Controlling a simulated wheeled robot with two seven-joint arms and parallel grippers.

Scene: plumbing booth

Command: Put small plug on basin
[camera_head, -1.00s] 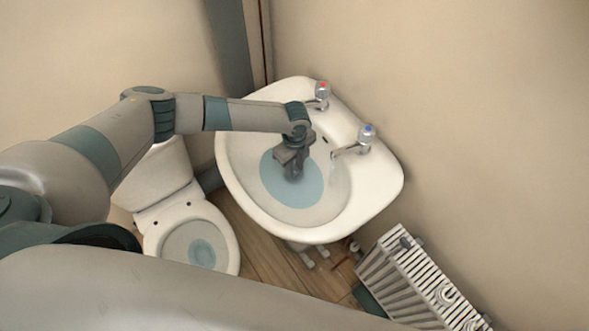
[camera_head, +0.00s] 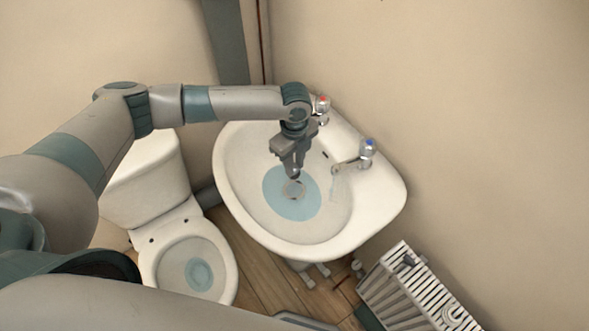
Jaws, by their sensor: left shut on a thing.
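The basin (camera_head: 245,150) is a white wall sink with a pool of blue water (camera_head: 308,207) in its bowl. My left gripper (camera_head: 293,174) is over the bowl, pointing down, with its fingertips just above the round greyish drain area (camera_head: 293,190). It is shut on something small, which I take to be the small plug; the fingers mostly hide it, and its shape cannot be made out. I cannot tell whether it touches the drain. My right gripper is not in view.
A red-marked tap (camera_head: 322,106) stands close beside my left wrist. A blue-marked tap (camera_head: 367,150) runs a thin stream into the bowl. A toilet (camera_head: 163,215) stands at the left and a white radiator (camera_head: 415,290) at the lower right. Walls close in behind the basin.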

